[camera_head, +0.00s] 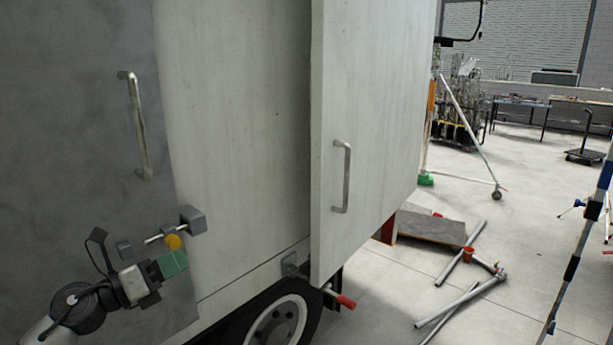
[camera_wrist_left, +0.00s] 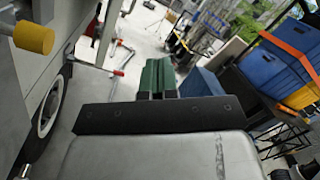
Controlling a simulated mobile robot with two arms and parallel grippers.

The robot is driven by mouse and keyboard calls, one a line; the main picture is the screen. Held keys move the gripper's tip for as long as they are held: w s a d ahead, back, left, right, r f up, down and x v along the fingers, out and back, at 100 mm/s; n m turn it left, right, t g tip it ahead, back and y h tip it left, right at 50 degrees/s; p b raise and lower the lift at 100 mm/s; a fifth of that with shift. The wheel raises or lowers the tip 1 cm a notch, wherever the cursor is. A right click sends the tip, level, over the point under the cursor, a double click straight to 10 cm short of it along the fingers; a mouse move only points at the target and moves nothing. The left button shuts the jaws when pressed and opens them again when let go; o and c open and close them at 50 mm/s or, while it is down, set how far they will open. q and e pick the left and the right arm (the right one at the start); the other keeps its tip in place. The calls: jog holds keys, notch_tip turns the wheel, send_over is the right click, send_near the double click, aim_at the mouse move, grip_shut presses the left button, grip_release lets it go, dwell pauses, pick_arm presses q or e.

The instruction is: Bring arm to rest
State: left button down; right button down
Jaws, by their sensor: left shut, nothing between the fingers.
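My left gripper (camera_head: 173,263) is at the lower left of the head view, in front of the truck's grey side panel. Its green fingertips are closed together with nothing between them; they also show in the left wrist view (camera_wrist_left: 157,77). A yellow knob on a latch (camera_head: 173,242) is just above the fingertips in the head view; in the wrist view the yellow knob (camera_wrist_left: 33,38) is at the upper left, apart from the fingers. The truck door (camera_head: 375,110) with its metal handle (camera_head: 341,177) stands out from the truck body. My right gripper is not in view.
A truck wheel (camera_head: 275,325) is below the panel. Metal pipes (camera_head: 465,300) lie on the floor to the right, near a flat board (camera_head: 432,229). A tripod-like stand (camera_head: 470,135) is behind the door. Blue crates (camera_wrist_left: 270,75) are at the right in the wrist view.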

pick_arm(q)
jog(key=s+f+n+y, duration=0.7)
jog(key=f+n+y, duration=0.15)
jog(key=n, duration=0.75)
jog(key=s+f+n+y, duration=0.75)
jog(key=f+n, duration=0.25)
jog(key=n, duration=0.5)
jog(key=s+d+f+n+g+h, duration=0.1)
jog(key=s+d+f+n+g, duration=0.25)
jog(key=s, duration=0.65)
jog(key=s+d+f+n+g+h, duration=0.1)
jog(key=s+f+n+g+h, duration=0.1)
jog(key=s+f+g, duration=0.6)
notch_tip(320, 180, down, 24)
jog(key=s, duration=0.2)
jog(key=s+a+f, duration=0.3)
jog(key=s+f, duration=1.2)
jog(key=s, duration=0.1)
jog(key=shift+a+f+y, duration=0.15)
jog(key=shift+f+y, duration=0.05)
jog(key=shift+y, duration=0.2)
